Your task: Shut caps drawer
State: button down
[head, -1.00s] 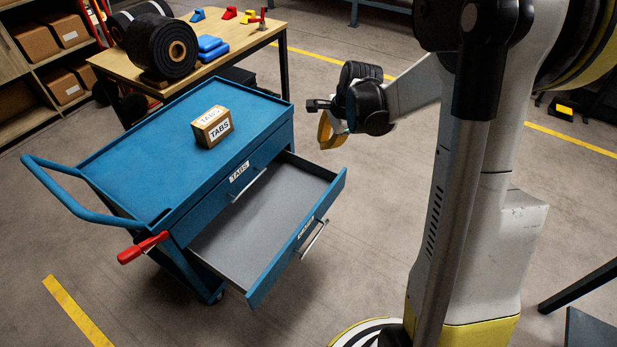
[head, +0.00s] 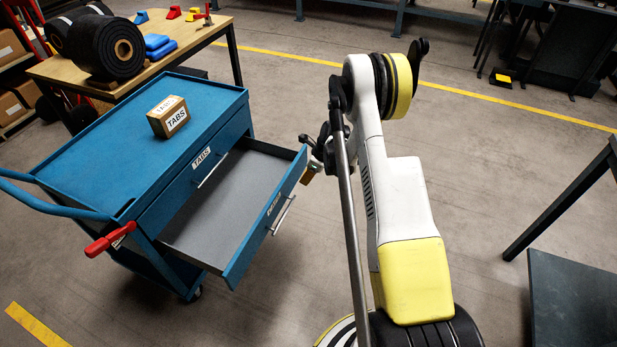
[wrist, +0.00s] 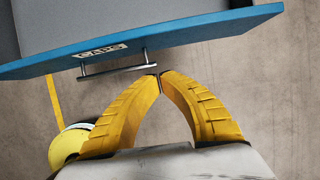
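The caps drawer (head: 232,205) is the lower drawer of the blue cart and is pulled out, with a bare grey inside. Its front carries a CAPS label (wrist: 103,51) and a metal bar handle (wrist: 118,68), which also shows in the head view (head: 284,215). My gripper (wrist: 159,77) has yellow fingers with their tips together and nothing seen between them. In the wrist view the tips are just below the handle's right end; I cannot tell whether they touch it. In the head view my gripper is mostly hidden behind my arm, right of the drawer front.
The blue cart (head: 95,155) bears a TABS box (head: 168,117) on top; its upper TABS drawer (head: 190,180) is shut. A red lever (head: 110,240) sits at its front left. A wooden table (head: 190,45) with a black roll stands behind.

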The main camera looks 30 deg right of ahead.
aim_at(292, 180)
jog(key=w+a+f+b, duration=0.2)
jog(key=w+a+f, duration=0.1)
jog(key=w, duration=0.1)
jog(key=shift+w+f+b, duration=0.15)
jog(key=shift+b, duration=0.2)
jog(key=shift+a, duration=0.1)
